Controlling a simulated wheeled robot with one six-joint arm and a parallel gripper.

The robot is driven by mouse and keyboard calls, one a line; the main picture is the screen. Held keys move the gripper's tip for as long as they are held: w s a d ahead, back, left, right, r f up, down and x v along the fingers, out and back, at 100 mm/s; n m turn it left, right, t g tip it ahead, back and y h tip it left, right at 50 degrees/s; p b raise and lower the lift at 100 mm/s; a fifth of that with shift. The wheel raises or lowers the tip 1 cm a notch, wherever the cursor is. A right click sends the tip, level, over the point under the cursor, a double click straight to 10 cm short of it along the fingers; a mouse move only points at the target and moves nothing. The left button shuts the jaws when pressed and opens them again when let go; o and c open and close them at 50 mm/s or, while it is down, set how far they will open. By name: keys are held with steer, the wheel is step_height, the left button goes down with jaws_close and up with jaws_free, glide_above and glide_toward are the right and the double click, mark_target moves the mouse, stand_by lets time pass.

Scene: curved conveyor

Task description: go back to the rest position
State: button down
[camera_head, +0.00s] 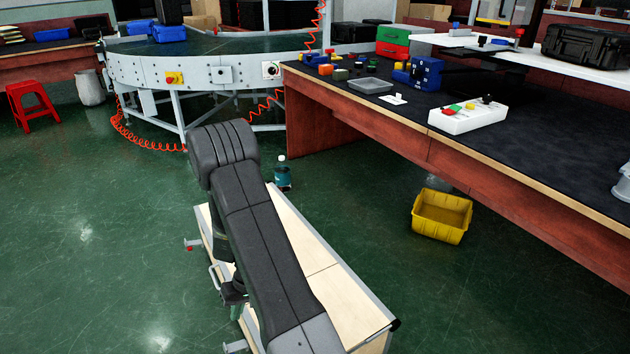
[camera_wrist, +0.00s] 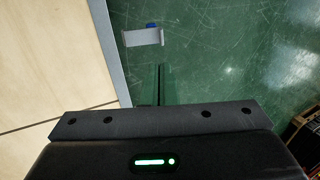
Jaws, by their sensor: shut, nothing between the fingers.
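My gripper shows in the wrist view (camera_wrist: 161,84) as a thin dark line of closed fingers, pointing down over the green floor beside the pale wooden top of my base. It is shut and holds nothing. In the head view my dark arm is folded over the base, and the arm hides most of the gripper's surroundings.
The workbench (camera_head: 410,141) on the right bears a white control box (camera_head: 466,119) and a grey tray (camera_head: 370,86). A yellow bin (camera_head: 441,216) and a teal bottle (camera_head: 282,177) stand on the floor. The curved conveyor (camera_head: 200,72) is behind.

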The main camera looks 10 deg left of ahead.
mark_target(230, 349)
steer(key=shift+f, duration=0.1)
steer(key=b+x, duration=0.1)
steer(key=x, duration=0.3)
steer(key=b+x, duration=0.2)
steer(key=x, duration=0.3)
steer(key=w+d+b+x, duration=0.1)
steer(key=x, duration=0.3)
steer(key=shift+s+a+f+b, duration=0.15)
steer(key=shift+f+b, duration=0.2)
steer(key=shift+f, duration=0.3)
